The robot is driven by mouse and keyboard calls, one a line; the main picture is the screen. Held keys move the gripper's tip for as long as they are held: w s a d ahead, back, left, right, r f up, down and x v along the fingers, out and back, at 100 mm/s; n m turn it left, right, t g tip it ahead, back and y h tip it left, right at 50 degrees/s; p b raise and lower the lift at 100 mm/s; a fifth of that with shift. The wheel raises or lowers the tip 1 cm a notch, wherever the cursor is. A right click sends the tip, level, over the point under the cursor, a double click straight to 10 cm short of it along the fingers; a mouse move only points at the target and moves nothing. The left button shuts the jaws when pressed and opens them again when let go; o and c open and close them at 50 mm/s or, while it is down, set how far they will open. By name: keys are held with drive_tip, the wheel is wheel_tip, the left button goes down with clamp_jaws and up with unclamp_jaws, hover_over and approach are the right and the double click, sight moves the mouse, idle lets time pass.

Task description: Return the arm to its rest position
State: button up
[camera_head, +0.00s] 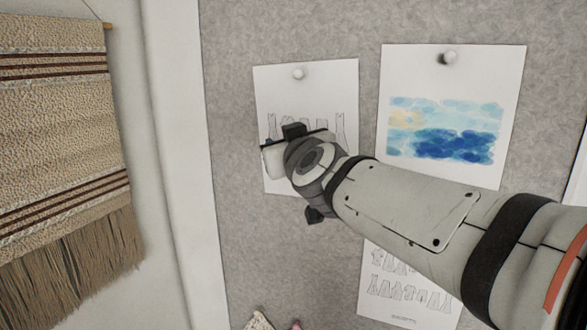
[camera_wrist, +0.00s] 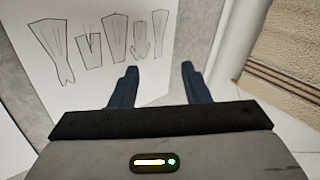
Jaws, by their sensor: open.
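My gripper shows in the wrist view (camera_wrist: 158,75) with its two dark blue fingers apart and nothing between them. In the head view my arm reaches from the lower right toward a grey pinboard, and its wrist covers part of a pinned sheet. The fingertips are hidden or too small to make out there. In the wrist view the fingers are in front of the lower edge of that sheet of garment sketches (camera_wrist: 75,15). I cannot tell how far they are from the board.
The grey pinboard (camera_head: 235,200) holds the sketch sheet (camera_head: 330,85), a blue watercolour (camera_head: 440,130) and a lower sheet of drawings (camera_head: 400,300), partly behind my arm. A fringed woven hanging (camera_head: 60,120) is on the white wall at left. Small items show at the bottom edge.

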drive_tip(key=s+d+f+m+g+h, duration=0.1)
drive_tip(key=s+d+f+g, duration=0.3)
drive_tip(key=s+f, duration=0.3)
drive_tip(key=s+d+f+m+g+h+b, duration=0.1)
drive_tip(key=s+d+f+g, duration=0.4)
drive_tip(key=f, duration=0.9)
drive_tip(key=s+d+f+m+g+h+b, duration=0.1)
drive_tip(key=s+d+f+m+g+h, duration=0.1)
drive_tip(key=s+d+f, duration=0.5)
drive_tip(key=s+f+m+g, duration=0.1)
drive_tip(key=s+f+g, duration=0.1)
drive_tip(key=s+f, duration=0.1)
drive_tip(key=shift+s+f+g+h, duration=0.3)
drive_tip(key=shift+s+f, duration=0.1)
drive_tip(key=shift+f, duration=0.3)
drive_tip(key=shift+d, duration=0.1)
